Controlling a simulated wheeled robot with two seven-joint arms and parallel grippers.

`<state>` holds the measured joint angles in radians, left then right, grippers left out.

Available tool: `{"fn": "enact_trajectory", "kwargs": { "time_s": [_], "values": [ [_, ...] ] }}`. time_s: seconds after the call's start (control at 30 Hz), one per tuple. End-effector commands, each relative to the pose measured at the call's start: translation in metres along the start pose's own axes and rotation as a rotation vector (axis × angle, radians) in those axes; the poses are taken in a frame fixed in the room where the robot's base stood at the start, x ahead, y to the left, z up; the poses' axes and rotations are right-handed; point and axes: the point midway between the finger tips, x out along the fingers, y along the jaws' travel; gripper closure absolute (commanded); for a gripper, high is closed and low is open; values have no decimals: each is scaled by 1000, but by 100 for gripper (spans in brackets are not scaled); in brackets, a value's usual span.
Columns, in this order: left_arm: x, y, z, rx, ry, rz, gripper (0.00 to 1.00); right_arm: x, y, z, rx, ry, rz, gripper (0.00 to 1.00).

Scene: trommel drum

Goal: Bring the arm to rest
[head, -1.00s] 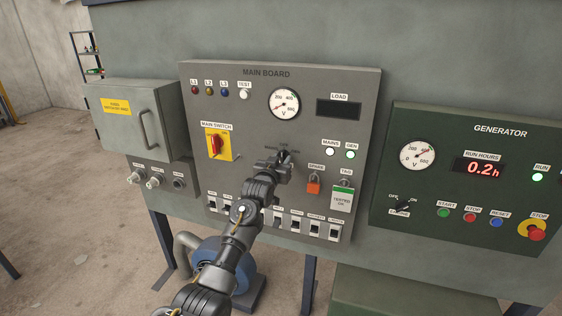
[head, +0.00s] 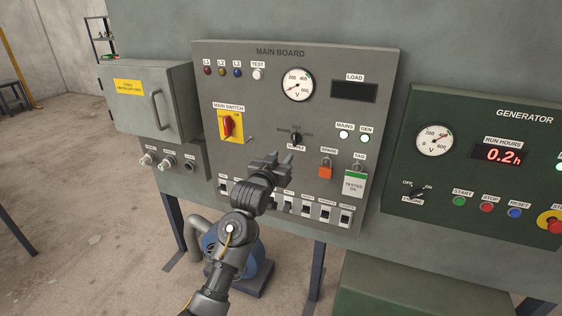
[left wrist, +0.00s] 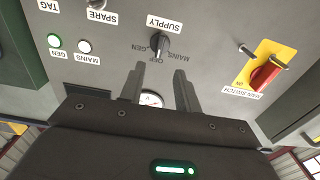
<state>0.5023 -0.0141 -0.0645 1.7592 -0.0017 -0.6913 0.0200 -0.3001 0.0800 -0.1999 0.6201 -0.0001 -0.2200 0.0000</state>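My left arm reaches up from the bottom of the head view, and its gripper (head: 270,163) is in front of the main board (head: 300,115), below the supply knob (head: 295,137). In the left wrist view the two fingers (left wrist: 160,88) are apart with nothing between them. The black supply knob (left wrist: 160,42) is clear of the fingers there. The red and yellow main switch (head: 228,125) is to the left of the gripper. My right gripper is not in view.
A row of breakers (head: 307,208) lies along the board's lower edge, close to my arm. The generator panel (head: 470,160) is at the right, with a grey box (head: 150,100) at the left. A blue machine (head: 255,270) stands on the floor below.

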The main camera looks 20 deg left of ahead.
Motion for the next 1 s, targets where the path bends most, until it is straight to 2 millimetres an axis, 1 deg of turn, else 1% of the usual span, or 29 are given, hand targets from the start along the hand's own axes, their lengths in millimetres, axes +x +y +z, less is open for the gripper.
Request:
{"fn": "enact_trajectory", "kwargs": {
  "time_s": [0.4,0.5,0.57,0.63,0.67,0.7,0.77,0.8,0.87,0.9,0.97,1.0],
  "values": [
    [-1,0,0,0,0,0,67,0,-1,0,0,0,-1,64],
    [0,0,-4,2,27,0,67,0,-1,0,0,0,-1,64],
    [8,0,12,5,15,2,67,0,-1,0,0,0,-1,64],
    [20,2,44,12,-23,6,67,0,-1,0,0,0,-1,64],
    [23,3,63,16,-49,8,67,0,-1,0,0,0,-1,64],
    [25,4,91,21,-87,11,67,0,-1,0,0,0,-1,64],
    [23,4,139,28,-154,14,67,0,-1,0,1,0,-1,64],
    [19,4,172,33,-199,17,67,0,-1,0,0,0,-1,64],
    [9,5,221,40,-268,20,67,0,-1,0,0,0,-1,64],
    [0,5,253,44,-313,23,67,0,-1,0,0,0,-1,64],
    [-17,6,299,50,-382,28,67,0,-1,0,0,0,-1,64],
    [-31,6,330,54,-427,31,67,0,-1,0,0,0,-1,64]
  ]
}}
